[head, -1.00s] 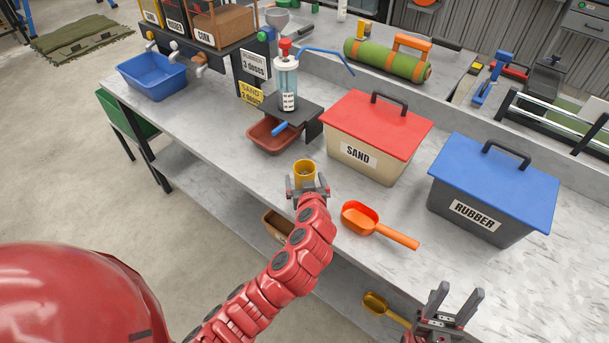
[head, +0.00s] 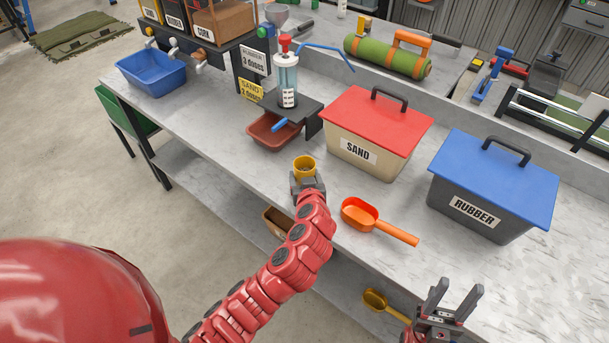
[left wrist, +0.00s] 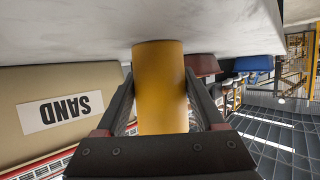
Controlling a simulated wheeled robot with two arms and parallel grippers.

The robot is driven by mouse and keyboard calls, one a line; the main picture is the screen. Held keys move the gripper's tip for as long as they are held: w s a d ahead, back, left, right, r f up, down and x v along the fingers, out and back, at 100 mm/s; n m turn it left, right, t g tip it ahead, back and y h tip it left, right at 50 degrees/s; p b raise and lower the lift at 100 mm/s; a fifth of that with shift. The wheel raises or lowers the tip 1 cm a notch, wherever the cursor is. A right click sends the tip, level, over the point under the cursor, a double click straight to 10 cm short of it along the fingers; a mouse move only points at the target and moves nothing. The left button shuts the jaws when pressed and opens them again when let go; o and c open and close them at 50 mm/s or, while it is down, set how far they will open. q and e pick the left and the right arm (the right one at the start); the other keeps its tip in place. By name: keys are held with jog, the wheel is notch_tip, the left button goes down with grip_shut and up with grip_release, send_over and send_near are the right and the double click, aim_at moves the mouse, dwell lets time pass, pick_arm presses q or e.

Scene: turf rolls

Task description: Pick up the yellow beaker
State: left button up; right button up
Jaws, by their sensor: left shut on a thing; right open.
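The yellow beaker (head: 304,166) stands upright on the grey bench near its front edge, to the left of the sand box. My left gripper (head: 305,179) is shut on the beaker, reaching it from the front. In the left wrist view the yellow beaker (left wrist: 160,85) sits between both fingers (left wrist: 161,103), with a finger against each side. That view is upside down, and the beaker's base appears to meet the bench top. My right gripper (head: 452,301) is open and empty at the lower right, over the bench's front edge.
An orange scoop (head: 367,218) lies right of the beaker. The sand box (head: 365,170) with red lid and the rubber box (head: 470,214) with blue lid stand behind. A dispenser (head: 287,85) with a reddish tray (head: 270,142) stands behind left. A yellow scoop (head: 376,300) lies on the lower shelf.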

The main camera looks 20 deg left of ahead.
aim_at(304, 168)
pick_arm(q)
jog(key=shift+r, duration=0.45)
notch_tip(304, 168, up, 2)
jog(key=shift+r+b, duration=0.15)
jog(key=shift+b, duration=0.5)
jog(key=s+d+b, duration=0.1)
jog(key=s+d, duration=0.1)
jog(key=s+d+b, duration=0.1)
jog(key=s+d, duration=0.1)
jog(key=s, duration=0.1)
jog(key=s+d+r+b, duration=0.1)
jog(key=s+d, duration=0.1)
jog(key=shift+s+d, duration=0.35)
jog(key=shift+d, duration=0.05)
jog(key=s+d, duration=0.1)
jog(key=s+d+p, duration=0.1)
jog(key=shift+s+r, duration=0.3)
jog(key=shift+r, duration=0.05)
jog(key=shift+s+d, duration=0.15)
jog(key=shift+d, duration=0.05)
jog(key=shift+s+d+b, duration=0.3)
jog(key=shift+d+b, duration=0.1)
jog(key=shift+s+d, duration=0.2)
jog(key=shift+s, duration=0.3)
